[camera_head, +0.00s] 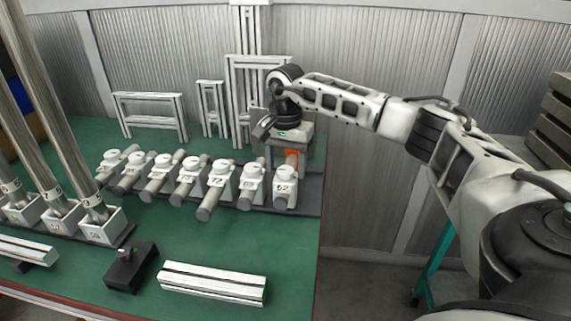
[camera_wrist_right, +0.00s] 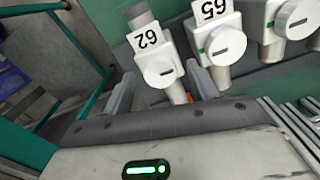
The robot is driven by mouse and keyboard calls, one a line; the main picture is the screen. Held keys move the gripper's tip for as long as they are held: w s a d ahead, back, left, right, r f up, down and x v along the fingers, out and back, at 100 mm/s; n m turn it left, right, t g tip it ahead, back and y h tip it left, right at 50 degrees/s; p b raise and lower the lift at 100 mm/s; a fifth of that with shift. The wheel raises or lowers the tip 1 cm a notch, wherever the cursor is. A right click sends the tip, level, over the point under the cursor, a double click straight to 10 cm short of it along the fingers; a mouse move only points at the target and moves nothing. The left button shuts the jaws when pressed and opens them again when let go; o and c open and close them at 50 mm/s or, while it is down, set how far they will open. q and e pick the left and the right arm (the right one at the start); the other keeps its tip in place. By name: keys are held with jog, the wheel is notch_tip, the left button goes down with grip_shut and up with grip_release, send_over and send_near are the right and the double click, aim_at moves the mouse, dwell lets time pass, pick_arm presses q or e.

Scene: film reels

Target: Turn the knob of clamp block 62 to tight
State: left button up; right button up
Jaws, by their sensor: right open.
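Clamp block 62 (camera_head: 285,196) is the white block at the right end of the row in the head view. It also shows in the right wrist view (camera_wrist_right: 148,50), with its label 62 readable. Its round white knob (camera_wrist_right: 161,71) has a short dark slot. My right gripper (camera_head: 287,158) is open and points down just behind and above this block. In the right wrist view its two fingers stand apart, left and right of the knob's lower part, with a gap to each side. I cannot tell how deep they reach. My left gripper is not in view.
Clamp block 65 (camera_head: 252,183) stands close to the left of 62, with more clamp blocks on rods beyond. White frames (camera_head: 150,96) stand behind. A black box (camera_head: 130,267) and a pale rail (camera_head: 213,283) lie in front on the green table (camera_head: 185,240).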

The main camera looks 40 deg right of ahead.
jog(key=c, duration=1)
